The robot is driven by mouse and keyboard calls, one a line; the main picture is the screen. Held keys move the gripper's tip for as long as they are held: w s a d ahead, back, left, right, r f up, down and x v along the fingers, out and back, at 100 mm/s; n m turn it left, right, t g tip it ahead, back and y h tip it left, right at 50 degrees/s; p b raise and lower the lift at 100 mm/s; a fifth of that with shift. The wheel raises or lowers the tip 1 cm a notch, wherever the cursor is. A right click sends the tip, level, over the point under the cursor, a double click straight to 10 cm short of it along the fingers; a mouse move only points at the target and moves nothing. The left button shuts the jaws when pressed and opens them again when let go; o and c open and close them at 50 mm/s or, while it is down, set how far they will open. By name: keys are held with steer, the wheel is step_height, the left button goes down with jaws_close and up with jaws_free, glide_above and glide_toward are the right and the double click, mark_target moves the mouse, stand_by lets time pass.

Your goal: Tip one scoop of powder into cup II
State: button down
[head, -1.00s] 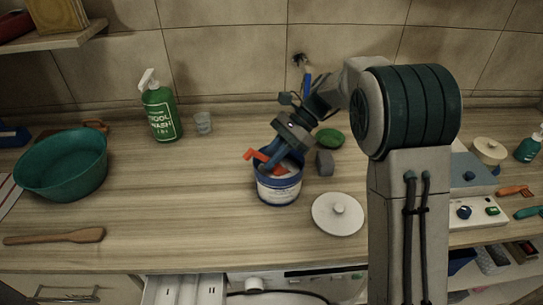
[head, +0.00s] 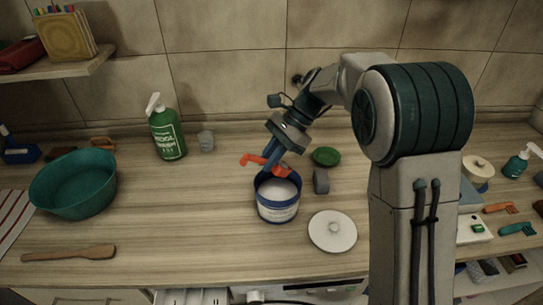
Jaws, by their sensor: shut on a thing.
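My gripper (head: 273,157) is shut on an orange-red scoop (head: 252,159), just above the back rim of a blue and white tub (head: 278,209). White powder shows inside the tub. The scoop's handle points left; its bowl is partly behind the fingers, and I cannot tell whether it holds powder. A small greyish clear cup (head: 206,141) stands at the back, left of the tub. No mark is readable on it, so I cannot tell whether it is cup II.
A round white lid (head: 332,231) lies right of the tub, with a small grey object (head: 321,181) and a green round piece (head: 326,156) behind it. A green pump bottle (head: 167,134) stands beside the cup. A teal basin (head: 74,190) is far left. The counter's middle left is clear.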

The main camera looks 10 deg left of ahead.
mark_target(259, 158)
steer(key=t+h+p, duration=0.1)
steer(key=s+a+r+t+h+p, duration=0.1)
steer(key=r+t+h+p, duration=0.1)
steer(key=shift+s+a+r, duration=0.25)
steer(key=shift+a, duration=0.05)
steer(key=shift+s+a+r+t+h+p, duration=0.15)
steer(key=shift+t+h+p, duration=0.3)
steer(key=shift+h, duration=0.25)
